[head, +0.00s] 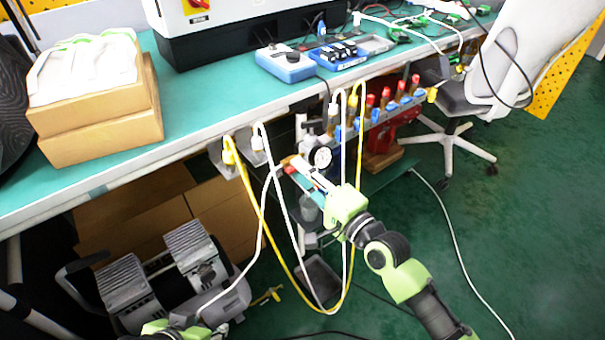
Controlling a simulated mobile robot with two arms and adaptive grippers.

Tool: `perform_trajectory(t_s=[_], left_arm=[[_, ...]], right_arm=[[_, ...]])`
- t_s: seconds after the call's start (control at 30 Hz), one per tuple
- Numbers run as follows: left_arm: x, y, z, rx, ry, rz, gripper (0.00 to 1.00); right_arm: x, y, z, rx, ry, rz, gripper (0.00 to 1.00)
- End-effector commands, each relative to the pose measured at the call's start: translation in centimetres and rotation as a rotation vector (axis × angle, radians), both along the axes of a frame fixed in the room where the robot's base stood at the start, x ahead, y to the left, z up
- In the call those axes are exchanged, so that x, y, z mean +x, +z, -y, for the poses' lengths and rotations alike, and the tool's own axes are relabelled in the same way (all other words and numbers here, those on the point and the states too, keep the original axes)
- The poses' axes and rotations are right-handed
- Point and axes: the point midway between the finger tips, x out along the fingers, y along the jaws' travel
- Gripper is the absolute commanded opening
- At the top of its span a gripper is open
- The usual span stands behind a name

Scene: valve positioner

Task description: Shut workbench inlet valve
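The air fittings hang under the workbench's front edge (190,148). A regulator with a round white gauge (321,157) is there, with small red and brass parts beside it. Which part is the inlet valve I cannot tell, as my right gripper partly covers this spot. My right gripper (304,174) reaches up-left to the fittings, its fingers just left of and below the gauge in the picture. Contact and finger opening are unclear. My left gripper is at the bottom edge left of centre, only its green part (165,328) showing; its fingers are not clear.
A manifold (385,120) with several red and blue fittings lies right of the gauge. Yellow and white hoses (262,225) loop down in front of the fittings. A compressor (165,278) stands lower left.

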Motion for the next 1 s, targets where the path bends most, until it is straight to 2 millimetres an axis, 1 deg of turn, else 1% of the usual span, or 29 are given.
perform_trajectory(t_s=[0.1, 0.2, 0.57, 0.67, 0.77, 0.8, 0.83, 1.0], left_arm=[[0.0, 0.0, 0.0, 0.000, 0.000, 0.000, 0.40], [0.0, 0.0, 0.0, 0.000, 0.000, 0.000, 0.40], [-0.3, 0.0, -0.1, 0.003, 0.001, -0.012, 0.40], [-1.7, -0.4, -0.5, 0.013, 0.006, -0.068, 0.40], [-3.4, -0.7, -1.0, 0.027, 0.011, -0.136, 0.40], [-4.3, -0.8, -1.2, 0.034, 0.014, -0.170, 0.40], [-4.5, -0.8, -1.3, 0.036, 0.015, -0.182, 0.40], [-4.3, 0.2, -1.2, 0.035, 0.014, -0.173, 0.40]], right_arm=[[0.0, 0.0, 0.0, 0.000, 0.000, 0.000, 0.24], [0.0, 0.0, 0.0, 0.000, 0.000, 0.000, 0.00], [0.0, 0.0, 0.0, -0.014, 0.000, 0.009, 0.00], [-0.1, 0.0, 0.0, -0.040, 0.001, 0.027, 0.00], [-0.1, 0.1, 0.0, -0.079, 0.001, 0.054, 0.00], [0.0, 0.1, 0.1, -0.099, 0.000, 0.068, 0.00], [0.0, 0.1, 0.1, -0.115, 0.000, 0.080, 0.00], [0.0, 0.2, 0.0, -0.230, 0.001, 0.162, 0.00]])
